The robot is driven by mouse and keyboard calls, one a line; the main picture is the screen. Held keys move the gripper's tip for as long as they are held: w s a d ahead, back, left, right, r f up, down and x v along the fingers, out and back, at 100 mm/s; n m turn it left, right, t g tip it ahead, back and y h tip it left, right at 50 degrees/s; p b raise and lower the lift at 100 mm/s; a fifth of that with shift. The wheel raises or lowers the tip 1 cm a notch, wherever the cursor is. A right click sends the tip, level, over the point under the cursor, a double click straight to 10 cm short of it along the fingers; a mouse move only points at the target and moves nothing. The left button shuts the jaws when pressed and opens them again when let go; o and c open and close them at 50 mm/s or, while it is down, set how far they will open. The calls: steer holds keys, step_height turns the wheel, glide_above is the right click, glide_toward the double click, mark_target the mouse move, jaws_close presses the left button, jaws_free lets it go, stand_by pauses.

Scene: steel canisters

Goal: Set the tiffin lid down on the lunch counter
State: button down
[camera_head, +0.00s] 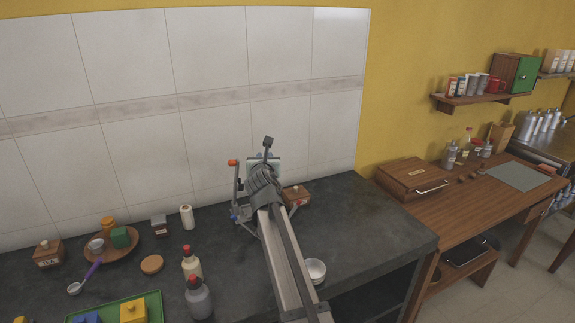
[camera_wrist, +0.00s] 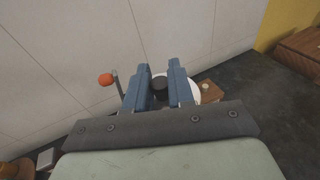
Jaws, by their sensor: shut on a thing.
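My gripper (camera_wrist: 158,86) has its two blue fingers closed around a black knob (camera_wrist: 159,88) in the wrist view. A pale round disc shows behind the fingers, mostly at the right one; this looks like the tiffin lid (camera_wrist: 209,91), with the knob on it. In the head view my arm reaches from the bottom over the dark counter (camera_head: 370,226) towards the tiled wall. The lid cannot be made out there, and my arm hides most of the gripper. Whether the lid touches the counter is unclear.
An orange-knobbed lever (camera_head: 233,162) stands just left of my gripper. A small wooden box (camera_head: 298,194) is close on its right. A white bowl (camera_head: 315,270) sits beside my arm. Bottles (camera_head: 191,262) and a green tray (camera_head: 150,300) stand left. The counter's right part is clear.

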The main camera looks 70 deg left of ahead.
steer(key=shift+r, duration=0.35)
